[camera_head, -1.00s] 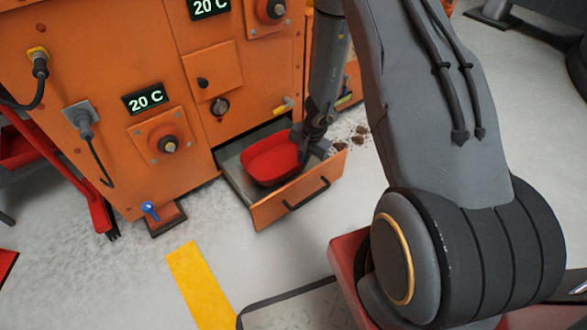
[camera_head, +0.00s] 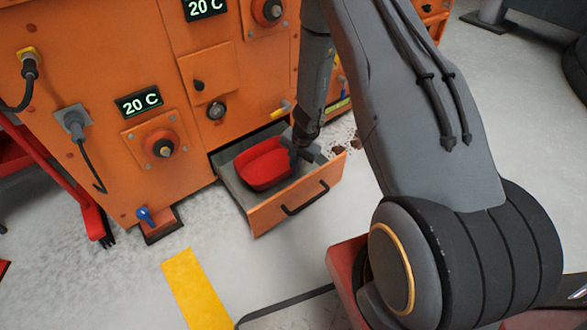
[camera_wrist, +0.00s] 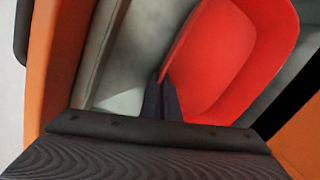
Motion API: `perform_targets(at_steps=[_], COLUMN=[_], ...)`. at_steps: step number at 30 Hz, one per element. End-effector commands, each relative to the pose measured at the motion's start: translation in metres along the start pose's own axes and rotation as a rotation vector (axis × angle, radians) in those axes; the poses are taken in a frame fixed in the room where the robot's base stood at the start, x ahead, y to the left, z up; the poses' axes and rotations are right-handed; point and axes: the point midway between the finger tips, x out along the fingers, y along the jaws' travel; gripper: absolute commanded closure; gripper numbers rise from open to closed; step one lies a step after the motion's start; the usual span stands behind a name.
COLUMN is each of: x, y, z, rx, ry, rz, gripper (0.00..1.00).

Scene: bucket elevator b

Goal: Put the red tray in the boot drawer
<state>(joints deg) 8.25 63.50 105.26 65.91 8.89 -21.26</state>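The red tray (camera_head: 264,164) is inside the open orange boot drawer (camera_head: 290,205) at the base of the orange machine in the head view. It sits toward the drawer's left and back; whether it rests on the drawer floor is hard to tell. In the wrist view the tray (camera_wrist: 225,60) fills the upper right, beside the drawer's grey inner wall (camera_wrist: 95,50). My gripper (camera_wrist: 162,85) points down into the drawer, its two dark fingers close together at the tray's near rim, seemingly pinching it. In the head view the arm partly hides the gripper (camera_head: 296,155).
Brown crumbs (camera_head: 340,148) lie on the floor right of the drawer. A blue-handled fitting (camera_head: 146,217) sticks out low on the machine, left of the drawer. A red-framed cart (camera_head: 60,185) stands at the left. The floor before the drawer is clear, with a yellow stripe (camera_head: 197,290).

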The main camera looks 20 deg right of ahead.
Motion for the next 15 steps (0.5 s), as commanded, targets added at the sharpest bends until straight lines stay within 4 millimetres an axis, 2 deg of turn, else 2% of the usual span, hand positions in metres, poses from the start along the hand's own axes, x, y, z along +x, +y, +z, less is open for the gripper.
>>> perform_targets(at_steps=[5,15], x=[0.0117,0.0118], y=[0.0012,0.0015], z=[-0.0007,-0.0004], rx=[0.001,0.001], ry=[0.0,0.0], rz=[0.0,0.0], gripper=[1.0,1.0])
